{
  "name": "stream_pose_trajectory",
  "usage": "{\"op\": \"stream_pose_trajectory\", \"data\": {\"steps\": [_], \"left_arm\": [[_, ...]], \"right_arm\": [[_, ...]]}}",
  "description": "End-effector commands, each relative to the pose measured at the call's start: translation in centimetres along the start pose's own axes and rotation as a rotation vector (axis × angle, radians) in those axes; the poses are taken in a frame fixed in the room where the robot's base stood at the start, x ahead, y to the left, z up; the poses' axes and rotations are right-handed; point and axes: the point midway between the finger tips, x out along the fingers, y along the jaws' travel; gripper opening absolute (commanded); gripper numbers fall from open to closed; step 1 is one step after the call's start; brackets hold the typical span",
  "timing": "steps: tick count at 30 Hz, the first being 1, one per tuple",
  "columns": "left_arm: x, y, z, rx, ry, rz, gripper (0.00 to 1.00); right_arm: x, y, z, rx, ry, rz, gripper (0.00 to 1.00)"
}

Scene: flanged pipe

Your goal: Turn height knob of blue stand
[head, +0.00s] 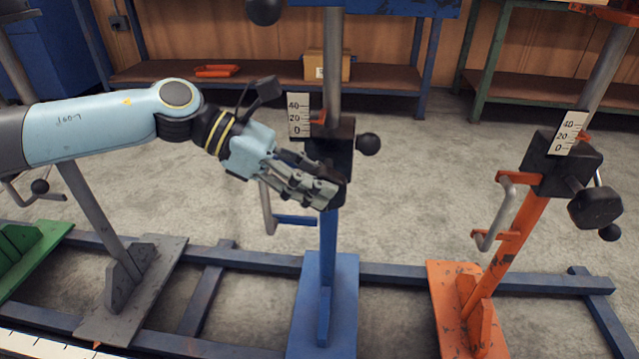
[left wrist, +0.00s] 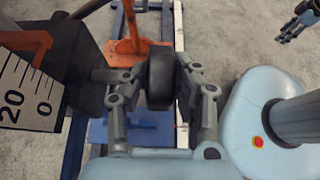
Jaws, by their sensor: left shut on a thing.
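The blue stand (head: 327,236) stands upright in the middle of the head view. It has a black clamp block (head: 342,130), a white height scale (head: 299,115) and a red pointer (head: 318,117) near the 20 mark. My left gripper (head: 328,190) reaches in from the left at the front of the block. In the left wrist view, the fingers of my left gripper (left wrist: 160,85) are shut on the black height knob (left wrist: 160,80), one on each side. In the head view the fingers mostly hide the knob. My right gripper (left wrist: 294,22) shows small at the upper right of the left wrist view, away from the stand.
A black ball handle (head: 368,144) sticks out right of the block. An orange stand (head: 515,225) with a scale and dark knob is at right; a grey stand (head: 135,290) is at left. Blue floor rails (head: 400,273) join them. Shelves (head: 260,77) stand behind.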

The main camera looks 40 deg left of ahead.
Motion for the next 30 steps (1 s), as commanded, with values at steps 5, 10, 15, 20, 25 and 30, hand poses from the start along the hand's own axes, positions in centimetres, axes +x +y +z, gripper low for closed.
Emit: {"op": "stream_pose_trajectory", "data": {"steps": [5,10,15,20,25,30], "left_arm": [[0.0,0.1,-0.7,-0.008,-0.137,0.002,0.00],[0.0,0.1,-0.8,-0.006,-0.246,0.002,0.00],[0.0,0.1,-0.8,-0.005,-0.320,0.002,0.00],[-0.1,0.1,-0.8,-0.001,-0.356,0.001,0.00],[-0.1,0.1,-0.8,-0.001,-0.372,0.001,0.00],[-0.1,0.1,-0.7,-0.001,-0.373,0.000,0.00]], "right_arm": [[-0.3,-0.2,-0.6,0.000,0.020,-0.006,0.50],[-0.8,-0.4,-1.0,0.001,0.035,-0.010,0.50],[-1.1,-0.5,-1.3,0.001,0.044,-0.012,0.50],[-1.3,-0.6,-1.5,0.001,0.049,-0.014,0.50],[-1.3,-0.6,-1.5,0.001,0.049,-0.014,0.50],[-1.4,-0.6,-1.5,0.001,0.051,-0.014,0.50]]}}
